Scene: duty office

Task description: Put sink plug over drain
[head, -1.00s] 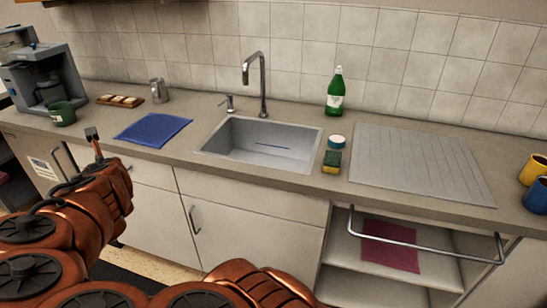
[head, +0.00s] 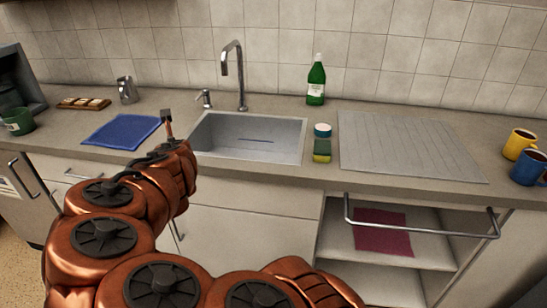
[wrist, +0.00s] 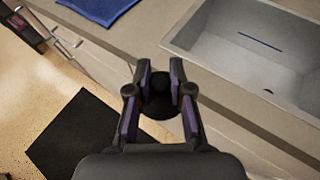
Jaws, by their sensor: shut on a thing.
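My gripper (wrist: 160,92) is shut on a dark round piece, which I take to be the sink plug (wrist: 158,104); the fingers hide part of it. It is held in front of the counter edge, left of the sink in the wrist view. The grey sink (head: 205,137) is set into the counter, and it also shows in the wrist view (wrist: 225,58). A small dark spot in its floor, apparently the drain (wrist: 268,91), is uncovered.
A tall tap (head: 240,80) and soap pump (head: 205,98) stand behind the sink. A blue cloth (head: 121,131) lies left of it. A sponge (head: 322,150), round tub (head: 322,130) and green bottle (head: 316,80) are right. A rail (head: 420,230) juts out below the counter.

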